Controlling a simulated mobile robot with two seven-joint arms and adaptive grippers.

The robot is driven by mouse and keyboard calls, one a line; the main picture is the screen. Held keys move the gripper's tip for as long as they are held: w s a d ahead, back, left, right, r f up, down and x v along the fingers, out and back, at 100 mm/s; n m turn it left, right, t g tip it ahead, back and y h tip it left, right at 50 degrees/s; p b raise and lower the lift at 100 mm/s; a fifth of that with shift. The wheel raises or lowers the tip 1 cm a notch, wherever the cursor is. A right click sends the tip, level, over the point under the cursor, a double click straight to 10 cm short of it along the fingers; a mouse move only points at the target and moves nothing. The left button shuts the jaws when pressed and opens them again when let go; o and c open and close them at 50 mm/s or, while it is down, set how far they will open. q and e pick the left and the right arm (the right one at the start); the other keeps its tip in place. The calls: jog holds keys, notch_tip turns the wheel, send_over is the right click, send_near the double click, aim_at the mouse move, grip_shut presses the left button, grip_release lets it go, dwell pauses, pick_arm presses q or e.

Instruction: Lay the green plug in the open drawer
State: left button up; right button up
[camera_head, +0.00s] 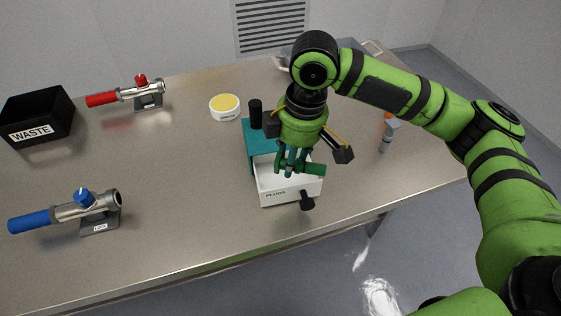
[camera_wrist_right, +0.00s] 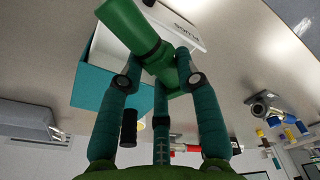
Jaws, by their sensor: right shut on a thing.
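The green plug (camera_head: 314,169) is held in the teal fingers of my right gripper (camera_head: 291,165). In the wrist view the green plug (camera_wrist_right: 135,27) lies slanted across the fingers of the right gripper (camera_wrist_right: 162,78). The open drawer (camera_head: 290,193) is white, marked PLUGS, with a black knob, and sticks out from a teal cabinet (camera_head: 258,137). The plug is over the drawer in the head view; its height above the drawer floor is hard to tell. The gripper and plug hide part of the drawer's inside. My left gripper is not in view.
A black cylinder (camera_head: 255,114) stands by the cabinet. A yellow-topped white tub (camera_head: 225,107), a red-handled fitting (camera_head: 125,94), a blue-handled fitting (camera_head: 75,209) and a black WASTE bin (camera_head: 38,117) are leftward. A grey item with an orange top (camera_head: 389,133) stands right. The front middle table is clear.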

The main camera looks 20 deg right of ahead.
jog(key=w+f, duration=0.1)
jog(key=f, duration=0.1)
jog(key=w+a+f+p, duration=0.1)
jog(key=f, duration=0.1)
jog(key=w+f, duration=0.1)
jog(key=f, duration=0.1)
jog(key=shift+w+a+p, duration=0.2)
jog(key=shift+w+p, duration=0.1)
jog(key=shift+f, duration=0.2)
jog(key=shift+f, duration=0.15)
jog(key=shift+f, duration=0.45)
jog(key=o, duration=1)
jog(key=shift+c, duration=0.2)
